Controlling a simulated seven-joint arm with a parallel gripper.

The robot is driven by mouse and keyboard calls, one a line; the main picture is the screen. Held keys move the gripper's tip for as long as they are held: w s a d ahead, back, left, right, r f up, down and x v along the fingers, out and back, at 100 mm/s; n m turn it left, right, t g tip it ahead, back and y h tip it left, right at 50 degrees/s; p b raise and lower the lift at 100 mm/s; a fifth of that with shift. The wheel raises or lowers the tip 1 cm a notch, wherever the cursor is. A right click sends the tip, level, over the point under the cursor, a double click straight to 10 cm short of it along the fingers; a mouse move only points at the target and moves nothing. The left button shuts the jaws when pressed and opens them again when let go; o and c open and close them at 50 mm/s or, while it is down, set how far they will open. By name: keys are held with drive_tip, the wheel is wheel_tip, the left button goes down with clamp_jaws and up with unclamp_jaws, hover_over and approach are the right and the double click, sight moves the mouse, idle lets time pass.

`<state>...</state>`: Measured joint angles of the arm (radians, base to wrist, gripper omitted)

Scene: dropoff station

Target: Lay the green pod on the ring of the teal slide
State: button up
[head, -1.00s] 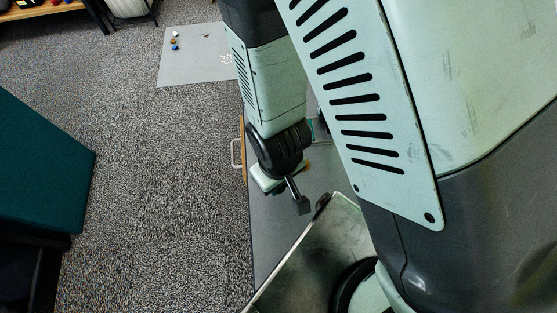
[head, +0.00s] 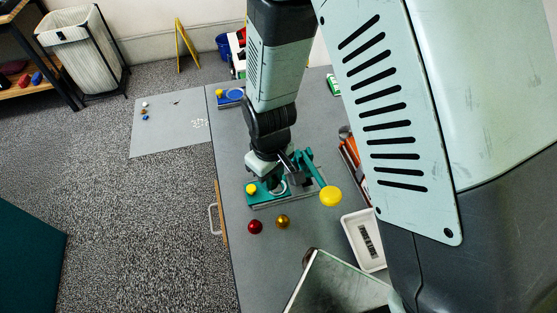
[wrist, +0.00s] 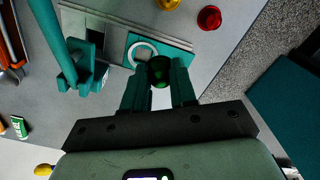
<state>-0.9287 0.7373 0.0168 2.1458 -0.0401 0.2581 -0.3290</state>
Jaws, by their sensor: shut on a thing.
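The green pod (wrist: 160,72) is a dark green round thing between my gripper's fingertips (wrist: 160,82) in the wrist view. My gripper is shut on it. The teal slide (wrist: 174,56) carries a white ring (wrist: 142,46), and the pod overlaps the ring's near right edge in that view. I cannot tell its height over the ring. In the head view my gripper (head: 293,180) is over the teal slide (head: 262,198), with the white ring (head: 281,187) partly showing. The pod is hidden there.
A teal lever with a big yellow knob (head: 330,196) rises beside the slide. A red ball (head: 255,227) and a gold ball (head: 282,221) lie in front. A white tray (head: 352,228) stands to the right. Bare grey bench lies beyond the slide.

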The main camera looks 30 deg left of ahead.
drive_tip(key=shift+w+a+f, duration=0.1)
drive_tip(key=shift+w+f, duration=0.5)
drive_tip(key=shift+f, duration=0.55)
drive_tip(key=shift+w+f, duration=0.55)
drive_tip(key=shift+f, duration=0.55)
drive_tip(key=shift+w+a+f, duration=0.1)
drive_tip(key=shift+w+f, duration=0.5)
drive_tip(key=shift+f, duration=0.55)
drive_tip(key=shift+d, duration=0.1)
drive_tip(key=o, duration=0.8)
drive_tip(key=shift+o, duration=0.2)
wheel_tip(320, 180, up, 7)
drive_tip(key=shift+r, duration=0.15)
